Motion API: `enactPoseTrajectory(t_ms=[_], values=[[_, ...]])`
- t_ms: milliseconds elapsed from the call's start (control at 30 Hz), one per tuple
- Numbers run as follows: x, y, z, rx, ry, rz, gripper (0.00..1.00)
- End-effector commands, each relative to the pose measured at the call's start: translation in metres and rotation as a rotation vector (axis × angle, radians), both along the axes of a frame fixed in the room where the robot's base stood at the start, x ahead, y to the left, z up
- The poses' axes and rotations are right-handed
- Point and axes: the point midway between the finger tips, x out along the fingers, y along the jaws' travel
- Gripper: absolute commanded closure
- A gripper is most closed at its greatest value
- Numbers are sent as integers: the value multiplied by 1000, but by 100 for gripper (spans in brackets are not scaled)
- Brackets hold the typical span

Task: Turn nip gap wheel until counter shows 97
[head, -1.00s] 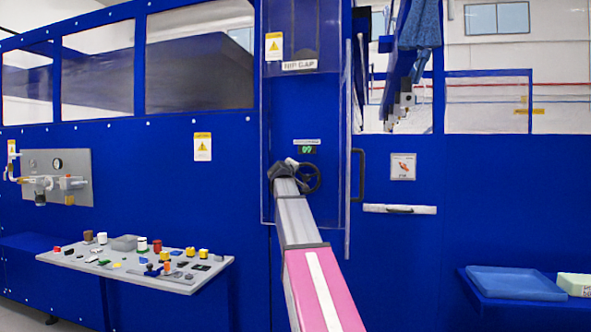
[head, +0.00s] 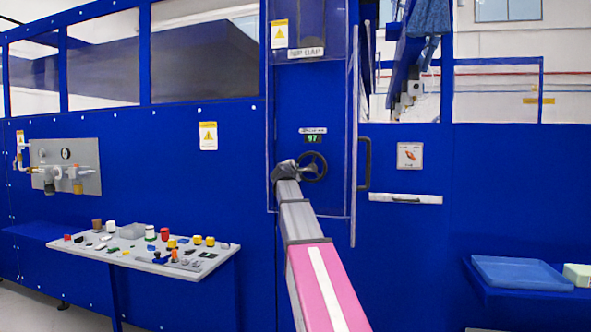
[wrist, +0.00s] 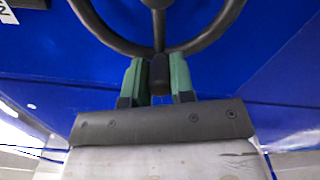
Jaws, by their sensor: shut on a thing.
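The nip gap wheel (head: 313,166) is a dark spoked handwheel on the blue machine front, below the NIP GAP sign (head: 306,53). The small counter (head: 313,139) above it shows green digits that look like 97. My gripper (head: 287,168) is at the left side of the wheel. In the wrist view the wheel's dark rim and spoke (wrist: 200,42) fill the top. The green fingers of my gripper (wrist: 158,78) are shut on the wheel's dark handle (wrist: 159,73), between them just below the rim. My arm hides part of the panel under the wheel.
A grey control desk (head: 150,250) with several coloured buttons is at lower left. A blue tray (head: 520,273) lies on a shelf at lower right. Valves and a gauge (head: 66,153) are at left.

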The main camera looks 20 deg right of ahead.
Motion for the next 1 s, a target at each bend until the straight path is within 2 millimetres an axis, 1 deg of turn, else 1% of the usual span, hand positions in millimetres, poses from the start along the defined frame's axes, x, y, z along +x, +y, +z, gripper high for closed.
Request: enactPoseTrajectory(t_ms=[100,300,833,867,900,933,1000], values=[[-1,0,-5,-46,33,1,100],[-2,-1,-8,-98,69,1,100],[-2,-1,-10,-118,82,0,100],[-2,-1,-10,-118,82,0,74],[-2,-1,-10,-118,82,0,61],[-2,-1,-9,-118,82,0,51],[-2,-2,-9,-118,82,0,51]])
